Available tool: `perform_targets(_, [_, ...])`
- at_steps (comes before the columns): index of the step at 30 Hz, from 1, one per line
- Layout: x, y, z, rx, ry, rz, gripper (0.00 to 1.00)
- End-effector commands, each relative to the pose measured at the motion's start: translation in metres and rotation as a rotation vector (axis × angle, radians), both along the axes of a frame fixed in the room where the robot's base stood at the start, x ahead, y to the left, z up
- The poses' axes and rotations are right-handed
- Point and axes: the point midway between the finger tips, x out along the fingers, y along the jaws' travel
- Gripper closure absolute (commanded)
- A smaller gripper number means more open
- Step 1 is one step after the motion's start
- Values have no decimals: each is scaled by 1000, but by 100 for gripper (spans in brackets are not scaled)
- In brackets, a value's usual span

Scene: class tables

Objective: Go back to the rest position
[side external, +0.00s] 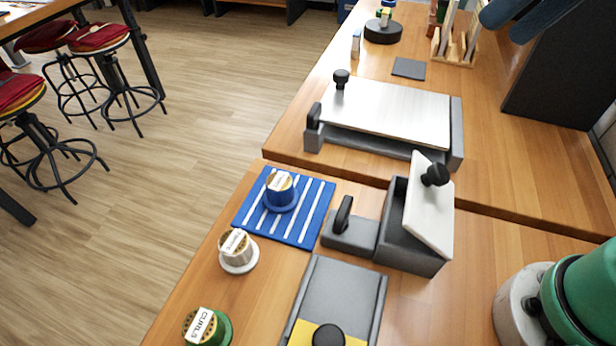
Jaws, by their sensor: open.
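My gripper cannot be made out in the side external view. A green and white rounded part of my own body shows at the lower right edge. On the near table, a blue cup on a blue saucer (281,190) stands on a blue and white striped mat (316,205). A white cup on a white saucer (238,250) stands below it. A green cup (207,328) labelled "CURLS" is partly cut off by the bottom edge.
A grey box (410,245) has a white knobbed lid (428,205) tilted on it. A grey tray (340,285) lies in front. Behind are a large white-lidded box (388,110), a dark pad (409,68), a wooden rack (456,50) and a black panel (560,75). Unclear dark blue shapes show upper right.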

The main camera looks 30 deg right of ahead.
Motion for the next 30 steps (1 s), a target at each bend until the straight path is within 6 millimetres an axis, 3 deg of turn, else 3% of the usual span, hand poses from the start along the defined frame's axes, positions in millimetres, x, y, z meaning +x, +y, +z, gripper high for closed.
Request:
perform_targets(6, [0,0,17,0,0,0,32])
perform_targets(17, [2,-1,15,-6,-3,-2,32])
perform_targets(20, [13,-6,0,-39,-20,-15,32])
perform_targets(25, [42,-25,-57,-158,-92,-59,32])
perform_targets(30, [55,-42,-113,-275,-176,-95,32])
